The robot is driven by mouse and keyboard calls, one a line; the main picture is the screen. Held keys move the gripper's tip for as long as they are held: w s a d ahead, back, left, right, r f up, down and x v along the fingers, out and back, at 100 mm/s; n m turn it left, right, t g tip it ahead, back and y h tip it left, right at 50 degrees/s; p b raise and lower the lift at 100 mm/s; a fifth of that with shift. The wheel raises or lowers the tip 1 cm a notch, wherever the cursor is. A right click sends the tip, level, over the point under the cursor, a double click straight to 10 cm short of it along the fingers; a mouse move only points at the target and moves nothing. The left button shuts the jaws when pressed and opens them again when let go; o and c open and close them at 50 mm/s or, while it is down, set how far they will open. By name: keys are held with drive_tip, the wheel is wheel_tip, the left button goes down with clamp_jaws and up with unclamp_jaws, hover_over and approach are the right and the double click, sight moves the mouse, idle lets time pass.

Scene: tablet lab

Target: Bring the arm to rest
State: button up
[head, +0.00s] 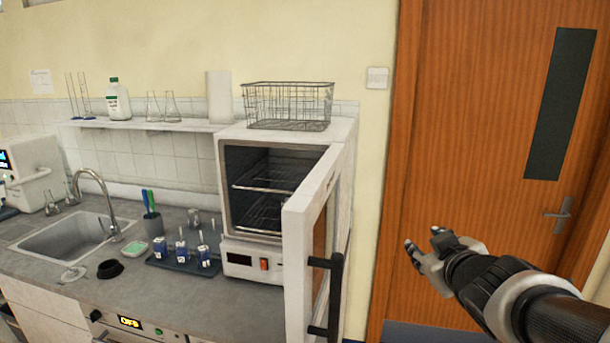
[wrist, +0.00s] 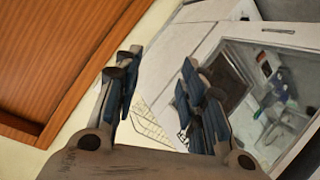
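My gripper (head: 410,250) is held in the air at the right of the head view, in front of the wooden door and apart from everything. In the wrist view its two fingers (wrist: 155,100) stand apart with nothing between them. The arm reaches in from the lower right corner of the head view. The white oven (head: 240,235) stands on the counter with its door (head: 300,250) swung open toward me. The oven door lies to the left of my gripper. Wire shelves show inside the oven, and they look empty.
A wire basket (head: 288,105) sits on top of the oven. The grey counter (head: 215,305) carries a blue rack (head: 183,262) with several small bottles, a pen cup (head: 153,224) and a sink (head: 70,240). The wooden door (head: 470,130) is behind my gripper. Free air lies around the gripper.

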drive_tip(key=s+a+f+m+g, duration=0.1)
drive_tip(key=s+a+f+g, duration=0.2)
drive_tip(key=s, duration=0.6)
drive_tip(key=s+a+f+m+g+b, duration=0.1)
drive_tip(key=s+f, duration=0.4)
drive_tip(key=s, duration=0.5)
drive_tip(key=s+a+f+m+g+y, duration=0.1)
drive_tip(key=s+a+f+g, duration=0.3)
drive_tip(key=s, duration=0.5)
drive_tip(key=shift+s+a+f+m+g, duration=0.2)
drive_tip(key=shift+a+m+g, duration=0.3)
drive_tip(key=shift+a+m, duration=0.3)
drive_tip(key=shift+w+d, duration=0.1)
